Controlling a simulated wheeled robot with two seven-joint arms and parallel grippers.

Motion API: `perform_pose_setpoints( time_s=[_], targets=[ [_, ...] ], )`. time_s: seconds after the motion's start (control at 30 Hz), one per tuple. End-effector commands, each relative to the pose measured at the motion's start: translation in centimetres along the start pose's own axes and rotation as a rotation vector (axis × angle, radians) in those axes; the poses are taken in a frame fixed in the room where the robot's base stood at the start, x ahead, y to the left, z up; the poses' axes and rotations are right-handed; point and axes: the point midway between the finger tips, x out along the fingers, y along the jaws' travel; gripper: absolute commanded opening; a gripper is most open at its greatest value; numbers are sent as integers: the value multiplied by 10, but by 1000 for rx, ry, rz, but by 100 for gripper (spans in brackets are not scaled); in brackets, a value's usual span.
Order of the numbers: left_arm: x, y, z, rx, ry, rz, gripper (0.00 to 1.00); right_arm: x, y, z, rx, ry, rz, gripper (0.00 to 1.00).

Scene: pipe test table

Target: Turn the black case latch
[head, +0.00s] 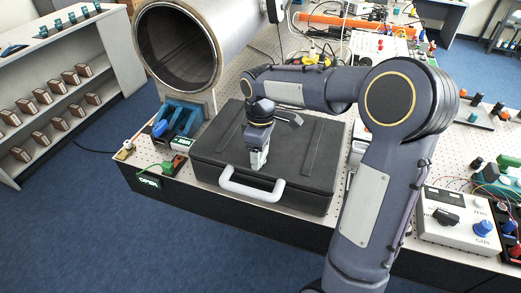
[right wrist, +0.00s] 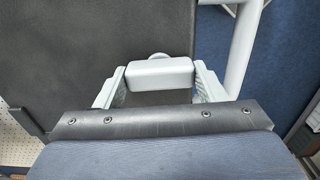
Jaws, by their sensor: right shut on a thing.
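The black case (head: 315,160) lies closed on the perforated table, its light grey handle (head: 250,192) facing the front edge. My right gripper (head: 256,165) points down at the case top just behind the handle. In the right wrist view its two fingers (right wrist: 160,80) sit on either side of a pale grey latch block (right wrist: 160,72) and are shut on it. The case lid (right wrist: 60,50) and the handle (right wrist: 243,45) also show there. The gripper hides the latch in the head view. My left gripper is not in view.
A large metal pipe (head: 225,35) stands behind the case to the left, with a blue clamp (head: 180,118) near it. A white control box with knobs (head: 462,222) is at the right. A green-handled tool (head: 163,168) lies left of the case.

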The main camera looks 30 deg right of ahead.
Motion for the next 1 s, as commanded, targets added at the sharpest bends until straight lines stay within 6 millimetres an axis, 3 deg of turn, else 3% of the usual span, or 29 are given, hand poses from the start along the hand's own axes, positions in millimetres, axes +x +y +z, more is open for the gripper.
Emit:
perform_pose_setpoints(
  time_s=[0.33,0.37,0.5,0.83,1.0],
  targets=[
    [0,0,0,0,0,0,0,-1,0,0,-7,1,2,41],
    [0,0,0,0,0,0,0,-1,0,0,-7,1,2,66],
    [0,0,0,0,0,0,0,0,0,0,-6,1,2,84],
    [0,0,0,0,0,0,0,-3,0,0,-4,1,2,85],
    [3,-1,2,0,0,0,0,-25,1,-1,-4,4,5,85]
  ],
)
